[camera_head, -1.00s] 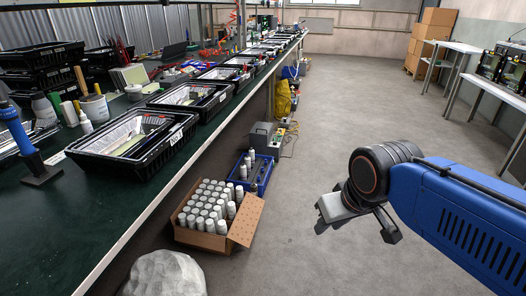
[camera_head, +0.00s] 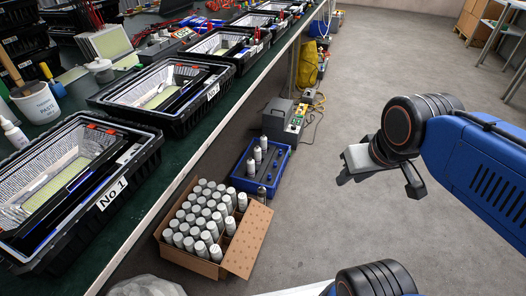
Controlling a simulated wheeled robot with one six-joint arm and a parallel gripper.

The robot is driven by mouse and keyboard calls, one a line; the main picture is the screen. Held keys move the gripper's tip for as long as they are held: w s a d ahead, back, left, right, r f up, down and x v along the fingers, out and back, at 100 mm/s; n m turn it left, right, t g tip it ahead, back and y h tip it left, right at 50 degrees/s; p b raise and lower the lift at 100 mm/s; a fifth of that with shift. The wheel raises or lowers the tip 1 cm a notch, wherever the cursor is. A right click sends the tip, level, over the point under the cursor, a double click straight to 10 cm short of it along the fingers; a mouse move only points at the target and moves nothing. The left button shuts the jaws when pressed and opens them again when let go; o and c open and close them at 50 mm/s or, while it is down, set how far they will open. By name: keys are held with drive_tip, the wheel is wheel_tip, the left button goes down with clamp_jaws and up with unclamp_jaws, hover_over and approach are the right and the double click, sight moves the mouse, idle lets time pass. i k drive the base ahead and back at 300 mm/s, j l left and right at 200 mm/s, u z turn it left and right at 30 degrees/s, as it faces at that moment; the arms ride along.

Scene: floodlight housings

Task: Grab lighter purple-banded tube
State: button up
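I cannot make out a purple-banded tube in this view; any bands are too small or hidden. Pale tubes with grey and white caps (camera_head: 203,222) stand packed in an open cardboard box (camera_head: 237,263) on the floor beside the bench. A few more pale tubes (camera_head: 257,155) stand in a blue crate (camera_head: 276,178) just behind the box. My gripper (camera_head: 380,187) hangs over the floor at the right, well apart from the box and crate. Its two dark fingers are spread and nothing shows between them.
The green bench (camera_head: 178,150) along the left carries black numbered trays (camera_head: 150,150) with reflector housings. A grey machine (camera_head: 280,119) with cables stands behind the crate. A pale rock-like lump (camera_head: 147,287) lies before the box. The grey floor at right is open.

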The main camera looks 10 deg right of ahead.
sight(263, 140)
drive_tip(key=i+l, duration=0.15)
drive_tip(key=l, duration=0.3)
drive_tip(key=i+l+u, duration=0.1)
drive_tip(key=l, duration=0.4)
drive_tip(key=i+l, duration=0.2)
drive_tip(key=l, duration=0.25)
drive_tip(key=i+l, duration=0.15)
drive_tip(key=l, duration=0.35)
drive_tip(key=i+l+u, duration=0.1)
drive_tip(key=l, duration=0.4)
drive_tip(key=i+l, duration=0.15)
drive_tip(key=l, duration=0.3)
drive_tip(key=i+l+u, duration=0.1)
drive_tip(key=l, duration=0.4)
drive_tip(key=i+l, duration=0.15)
drive_tip(key=l, duration=0.35)
